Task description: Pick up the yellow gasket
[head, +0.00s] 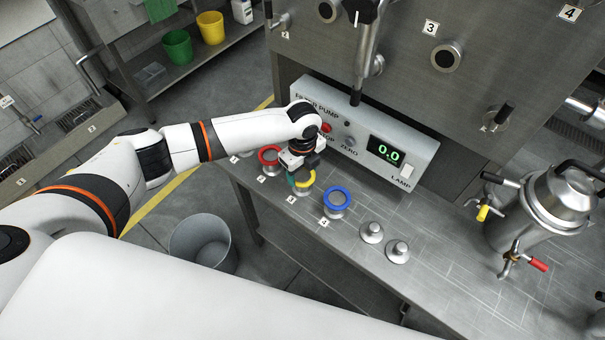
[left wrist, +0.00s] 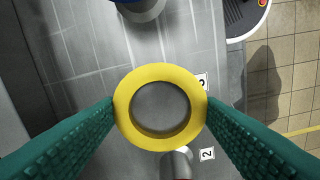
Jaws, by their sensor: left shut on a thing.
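The yellow gasket (head: 308,181) is a thick ring at my left gripper (head: 301,180), partly hidden by it in the head view. In the left wrist view, the gasket (left wrist: 160,72) shows whole, with the two green ribbed fingers of the left gripper (left wrist: 161,105) touching it from opposite sides. The gripper is shut on it. A grey round surface fills the ring's hole. The gasket is over or on a small metal stand near label 3 on the bench; I cannot tell if it is clear of the stand. My right gripper is not in view.
A red gasket (head: 268,153) and a blue gasket (head: 337,199) sit on stands either side. Two bare metal stands (head: 372,232) are farther right. The pump panel (head: 413,155) rises close behind. A steel vessel (head: 540,215) stands at right. Bare bench (head: 450,262) lies between.

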